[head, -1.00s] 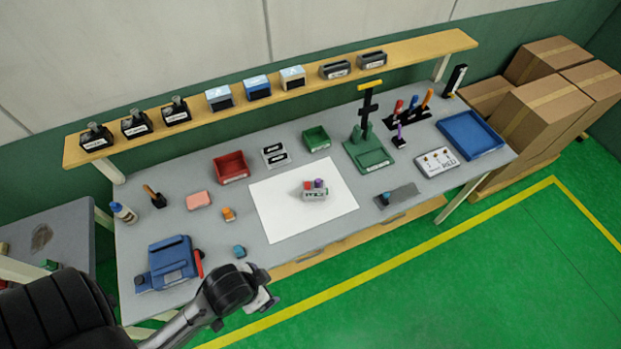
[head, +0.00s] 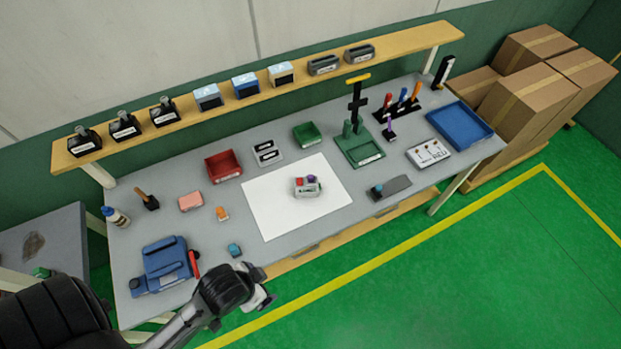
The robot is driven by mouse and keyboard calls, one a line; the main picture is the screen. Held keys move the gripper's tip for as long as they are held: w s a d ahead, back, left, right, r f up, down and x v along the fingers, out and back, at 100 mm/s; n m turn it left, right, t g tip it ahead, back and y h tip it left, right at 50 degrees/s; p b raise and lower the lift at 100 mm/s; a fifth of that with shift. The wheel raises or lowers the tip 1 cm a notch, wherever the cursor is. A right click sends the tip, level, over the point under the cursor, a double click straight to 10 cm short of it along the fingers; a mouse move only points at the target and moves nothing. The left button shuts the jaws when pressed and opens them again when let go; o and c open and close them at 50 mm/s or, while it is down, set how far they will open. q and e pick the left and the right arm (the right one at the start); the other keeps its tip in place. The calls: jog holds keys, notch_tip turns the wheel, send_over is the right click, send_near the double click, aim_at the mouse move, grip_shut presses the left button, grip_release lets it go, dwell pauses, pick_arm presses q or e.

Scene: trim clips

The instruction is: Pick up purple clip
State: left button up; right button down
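A small purple piece (head: 312,179), which looks like the purple clip, sits on top of a grey block (head: 309,191) beside a red piece (head: 300,181). The block lies on a white sheet (head: 275,213) in the middle of the bench. My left gripper (head: 266,298) is off the bench's front edge, in front of and below the sheet, well apart from the block. Its fingers are small and turned away, so I cannot tell if it is open. Nothing is visibly held. My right gripper is not in view.
Around the sheet on the grey bench (head: 290,143) are a red bin (head: 222,166), a green bin (head: 307,134), a green press stand (head: 362,150), a blue tray (head: 460,125) and a blue device (head: 163,263). A wooden shelf (head: 215,112) runs above the back. Green floor in front is free.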

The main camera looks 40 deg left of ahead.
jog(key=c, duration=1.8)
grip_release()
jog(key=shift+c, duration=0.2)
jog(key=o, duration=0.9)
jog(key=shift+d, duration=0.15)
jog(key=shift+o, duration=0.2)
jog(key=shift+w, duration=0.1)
